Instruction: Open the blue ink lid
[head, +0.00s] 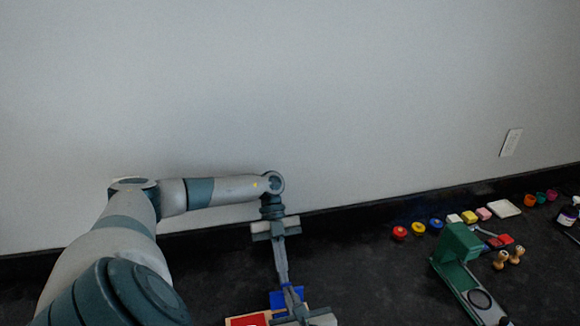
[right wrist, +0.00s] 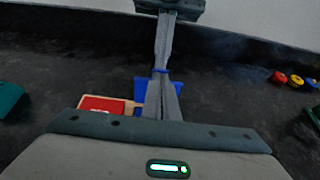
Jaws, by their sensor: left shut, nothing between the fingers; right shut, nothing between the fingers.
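A blue object (head: 276,299), probably the blue ink pad, lies on the dark table at the bottom of the head view. It also shows in the right wrist view (right wrist: 140,90), partly hidden behind my right gripper's fingers; whether its lid is open I cannot tell. My left gripper (head: 284,281) points down at it, fingers shut and empty. My right gripper (right wrist: 161,80) reaches over it from the near side, fingers shut and empty. The two sets of fingertips are close together, with a small blue bit visible between them.
A red pad (right wrist: 102,104) in a wooden tray lies left of the blue object. To the right stand a green press (head: 460,242), wooden stamps (head: 515,255) and small red (head: 399,232), yellow (head: 418,227) and blue (head: 436,223) pots. A wall closes the back.

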